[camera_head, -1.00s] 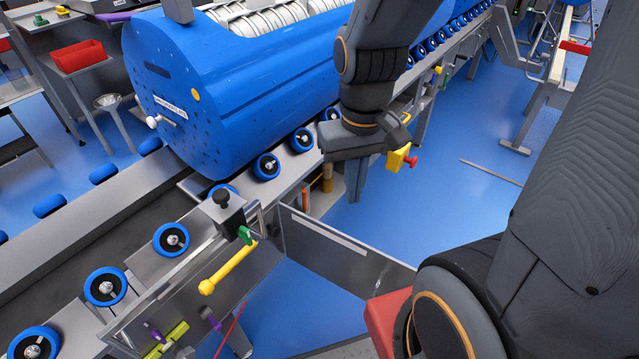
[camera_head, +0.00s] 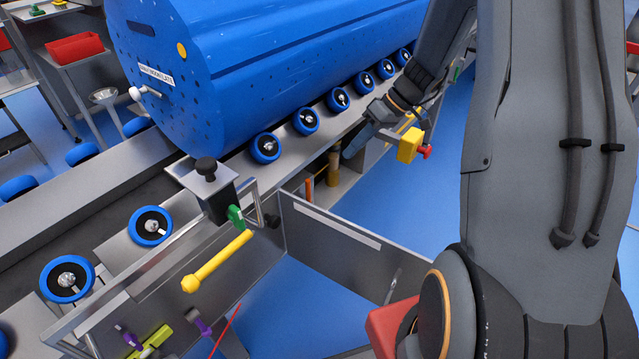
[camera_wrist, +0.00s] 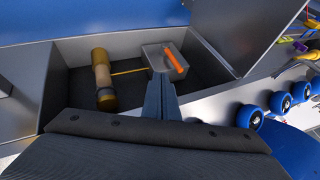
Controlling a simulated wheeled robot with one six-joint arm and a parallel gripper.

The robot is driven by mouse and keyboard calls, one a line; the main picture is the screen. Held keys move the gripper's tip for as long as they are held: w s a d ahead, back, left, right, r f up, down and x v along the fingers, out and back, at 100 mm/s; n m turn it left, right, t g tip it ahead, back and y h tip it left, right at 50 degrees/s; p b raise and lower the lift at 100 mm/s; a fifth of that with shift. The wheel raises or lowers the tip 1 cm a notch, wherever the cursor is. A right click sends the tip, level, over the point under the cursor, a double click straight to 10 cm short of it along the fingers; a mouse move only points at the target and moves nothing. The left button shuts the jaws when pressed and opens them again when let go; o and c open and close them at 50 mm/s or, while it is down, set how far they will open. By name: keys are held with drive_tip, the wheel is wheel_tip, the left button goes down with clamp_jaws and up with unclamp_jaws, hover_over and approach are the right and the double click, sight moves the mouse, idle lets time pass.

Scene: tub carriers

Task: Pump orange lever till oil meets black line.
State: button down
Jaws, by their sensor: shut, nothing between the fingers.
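The orange lever (camera_wrist: 176,61) is a short bar slanting on a small grey box (camera_wrist: 158,52) inside an open bay. It also shows in the head view (camera_head: 309,190). A tan and brown cylinder (camera_wrist: 102,80) lies to its left in the wrist view, joined to the box by a thin yellow line. It stands in the bay in the head view (camera_head: 334,168). I cannot make out a black line or an oil level on it. My gripper (camera_wrist: 160,80) is shut and empty, its tips just short of the box and apart from the lever. It points into the bay in the head view (camera_head: 350,150).
The bay's metal walls (camera_wrist: 215,50) enclose the lever closely. A big blue drum (camera_head: 270,75) lies above on blue-rimmed rollers (camera_head: 305,121). A yellow box with a red knob (camera_head: 410,145) sits beside my wrist. A yellow handle (camera_head: 218,262) juts out front left.

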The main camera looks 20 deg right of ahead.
drive_tip(key=shift+w+d+f, duration=0.25)
drive_tip(key=shift+w+d, duration=0.1)
drive_tip(key=shift+w, duration=0.15)
approach(307, 193)
drive_tip(key=w+d+f, duration=0.2)
drive_tip(key=w+f, duration=0.2)
drive_tip(key=a, duration=0.1)
drive_tip(key=s+a, duration=0.2)
drive_tip(key=shift+a+f, duration=0.1)
drive_tip(key=shift+a, duration=0.2)
